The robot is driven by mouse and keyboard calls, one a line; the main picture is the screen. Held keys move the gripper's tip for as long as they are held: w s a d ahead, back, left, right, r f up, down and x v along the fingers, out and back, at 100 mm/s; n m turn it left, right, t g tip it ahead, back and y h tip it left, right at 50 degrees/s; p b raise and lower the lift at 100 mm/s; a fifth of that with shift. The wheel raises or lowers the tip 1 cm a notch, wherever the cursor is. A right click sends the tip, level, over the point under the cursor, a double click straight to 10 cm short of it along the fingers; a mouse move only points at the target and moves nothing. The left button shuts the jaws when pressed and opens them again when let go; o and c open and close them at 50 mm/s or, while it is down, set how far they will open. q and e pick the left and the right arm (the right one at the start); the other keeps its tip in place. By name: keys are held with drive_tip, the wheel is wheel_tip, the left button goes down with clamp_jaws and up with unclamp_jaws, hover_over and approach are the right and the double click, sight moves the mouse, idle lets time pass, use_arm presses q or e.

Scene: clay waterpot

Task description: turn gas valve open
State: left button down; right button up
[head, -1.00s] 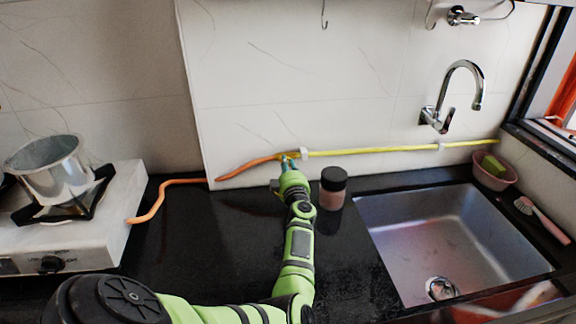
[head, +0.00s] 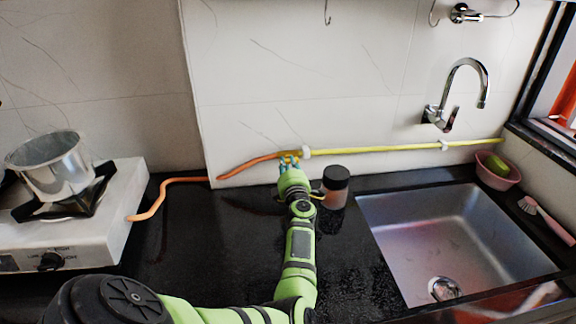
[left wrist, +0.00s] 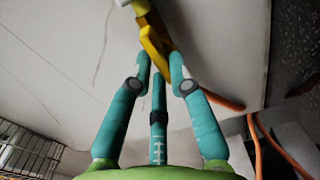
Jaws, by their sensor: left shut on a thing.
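The yellow gas valve (head: 290,155) sits on the wall where the orange hose meets the yellow pipe. In the left wrist view its yellow handle (left wrist: 153,42) slants between the teal fingertips. My left gripper (head: 291,166) reaches up to the valve from below and in front. Its fingers also show in the left wrist view (left wrist: 160,65), shut on the handle. In the head view the gripper partly hides the valve, so the handle's exact angle is hard to tell there. My right gripper is not in view.
A dark-lidded jar (head: 335,187) stands just right of my left gripper. The orange hose (head: 170,187) runs left to the white stove (head: 95,245), which holds a metal pot (head: 52,168). The sink (head: 450,235) lies to the right. The black counter left of my arm is clear.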

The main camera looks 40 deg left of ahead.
use_arm(q)
drive_tip(key=shift+w+r, duration=0.1)
drive_tip(key=shift+r, duration=0.15)
drive_tip(key=c, duration=1.4)
unclamp_jaws()
drive_tip(key=shift+o, duration=1.3)
drive_tip(key=shift+f, duration=0.2)
drive_tip(key=shift+r, duration=0.1)
wheel_tip(320, 180, up, 10)
